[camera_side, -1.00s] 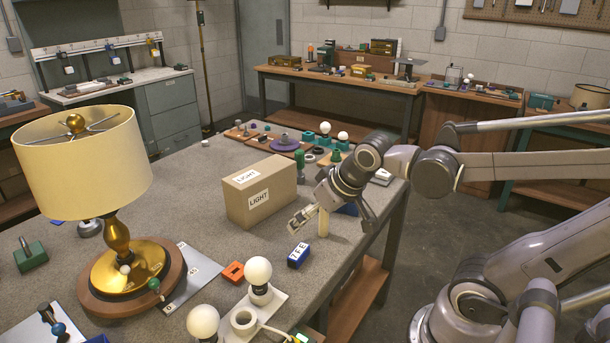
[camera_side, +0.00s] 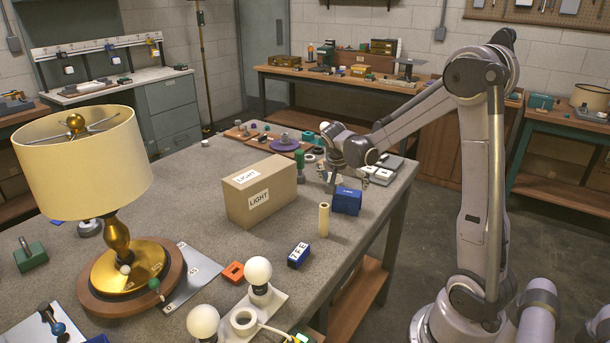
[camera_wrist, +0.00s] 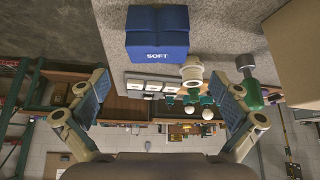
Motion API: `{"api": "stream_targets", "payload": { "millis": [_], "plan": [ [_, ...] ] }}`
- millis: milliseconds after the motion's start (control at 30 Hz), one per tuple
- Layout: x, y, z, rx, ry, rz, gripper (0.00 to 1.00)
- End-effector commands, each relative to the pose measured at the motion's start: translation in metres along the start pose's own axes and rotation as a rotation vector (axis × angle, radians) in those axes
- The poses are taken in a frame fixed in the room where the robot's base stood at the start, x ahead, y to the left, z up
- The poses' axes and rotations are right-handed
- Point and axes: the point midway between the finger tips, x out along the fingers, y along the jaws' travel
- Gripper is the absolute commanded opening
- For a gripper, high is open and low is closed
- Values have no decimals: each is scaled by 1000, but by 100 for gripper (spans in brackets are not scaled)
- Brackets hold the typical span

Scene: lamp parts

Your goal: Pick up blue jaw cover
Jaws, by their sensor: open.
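A blue block marked SOFT (camera_wrist: 157,32), which looks like the blue jaw cover, lies on the grey bench top at the upper middle of the wrist view. It also shows in the side view as a blue block (camera_side: 347,200) near the bench's right edge. My gripper (camera_side: 347,178) is close behind and above it in the side view. In the wrist view my gripper (camera_wrist: 160,92) has its two padded fingers wide apart, with nothing between them. The block appears beyond the fingertips, and I see no contact.
A cardboard box (camera_side: 260,192) marked LIGHT stands left of the blue block. A cream cylinder (camera_side: 323,220) stands upright in front of it, near a smaller dark blue labelled block (camera_side: 298,255). A green-handled item (camera_wrist: 248,85) and a cream round part (camera_wrist: 192,70) are near the right finger.

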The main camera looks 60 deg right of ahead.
Motion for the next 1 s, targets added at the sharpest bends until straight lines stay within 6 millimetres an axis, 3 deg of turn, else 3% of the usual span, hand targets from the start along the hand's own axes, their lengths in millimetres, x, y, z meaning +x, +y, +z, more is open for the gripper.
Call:
{"api": "stream_targets", "payload": {
  "millis": [300,633,1000],
  "plan": [
    [40,0,0,1,0,-1,100],
    [60,1,1,0,-1,-1,100],
    [101,3,2,-2,0,-2,100]
  ]
}}
